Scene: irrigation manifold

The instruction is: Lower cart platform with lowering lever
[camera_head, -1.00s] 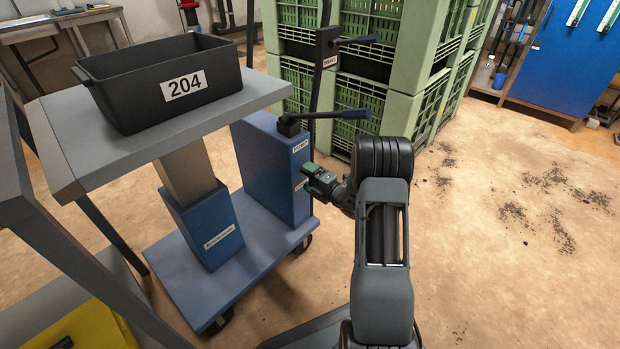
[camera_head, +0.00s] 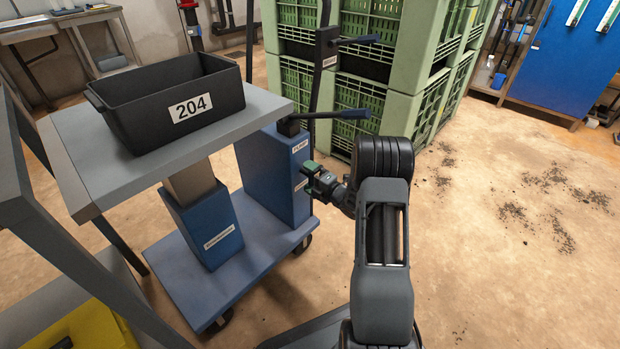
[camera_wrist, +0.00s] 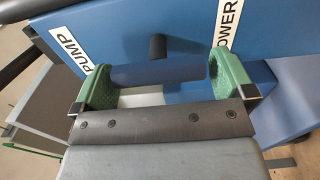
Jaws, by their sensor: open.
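The cart platform (camera_head: 72,165) is a grey slab on a short post above a blue sleeve (camera_head: 205,235). A black bin labelled 204 (camera_head: 150,119) sits on it. The blue pump housing (camera_head: 270,175) stands at the cart's right. In the wrist view, a dark blue bar (camera_wrist: 155,74) below a dark stub (camera_wrist: 157,46) lies between my fingers, beside the LOWER label (camera_wrist: 229,24); it looks like the lowering lever. My gripper (camera_head: 318,180) is at the housing's right face, its green fingers (camera_wrist: 160,82) apart on either side of the bar. Contact cannot be told.
The pump lever (camera_head: 335,114) sticks out right above my gripper, with the brake lever (camera_head: 355,40) higher up. Green crates (camera_head: 400,100) stand behind. A grey frame (camera_head: 50,235) stands close at left. The floor (camera_head: 500,230) at right is open, with scattered dirt.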

